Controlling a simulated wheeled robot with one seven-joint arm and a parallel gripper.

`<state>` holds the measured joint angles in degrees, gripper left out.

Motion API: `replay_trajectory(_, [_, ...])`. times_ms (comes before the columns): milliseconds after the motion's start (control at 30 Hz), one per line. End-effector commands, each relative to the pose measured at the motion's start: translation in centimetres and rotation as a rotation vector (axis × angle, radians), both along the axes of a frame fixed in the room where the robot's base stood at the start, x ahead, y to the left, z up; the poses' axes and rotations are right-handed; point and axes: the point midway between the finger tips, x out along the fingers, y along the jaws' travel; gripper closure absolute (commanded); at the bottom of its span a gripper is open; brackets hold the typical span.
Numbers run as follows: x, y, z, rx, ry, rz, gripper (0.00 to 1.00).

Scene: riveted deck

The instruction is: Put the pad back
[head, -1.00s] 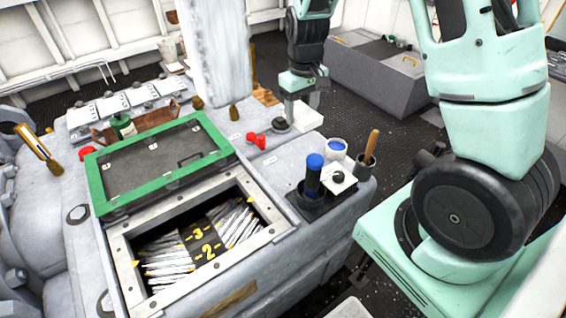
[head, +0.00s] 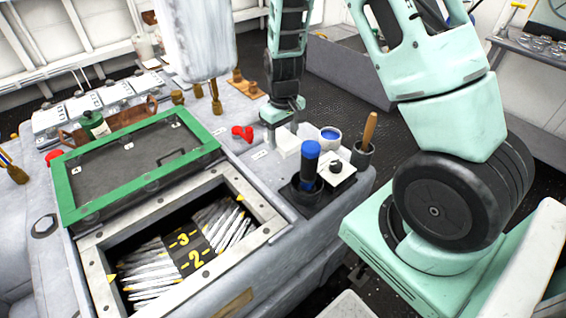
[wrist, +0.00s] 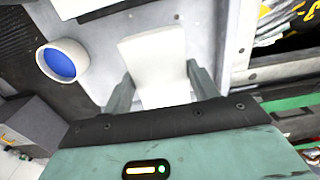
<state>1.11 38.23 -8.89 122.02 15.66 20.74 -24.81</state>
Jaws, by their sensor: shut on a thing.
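A plain white pad (wrist: 157,62) sits between the two fingers of my gripper (wrist: 160,88) in the wrist view. The gripper is shut on it. In the head view my gripper (head: 280,122) points down at the right part of the grey machine top, and the white pad (head: 287,141) shows just below it. The pad is low, close to the machine top; I cannot tell whether it touches. Some of it is hidden behind the fingers.
A green-framed lid (head: 75,192) lies beside the open hatch (head: 100,268).

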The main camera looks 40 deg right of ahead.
Motion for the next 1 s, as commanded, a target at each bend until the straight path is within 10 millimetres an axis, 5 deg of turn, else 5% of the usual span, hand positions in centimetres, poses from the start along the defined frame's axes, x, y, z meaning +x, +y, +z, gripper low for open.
replay_trajectory(533, [-0.1,-0.1,-7.4,0.000,0.003,-0.001,0.62])
replay_trajectory(1000, [0.0,0.0,-8.4,0.000,0.001,0.000,0.62])
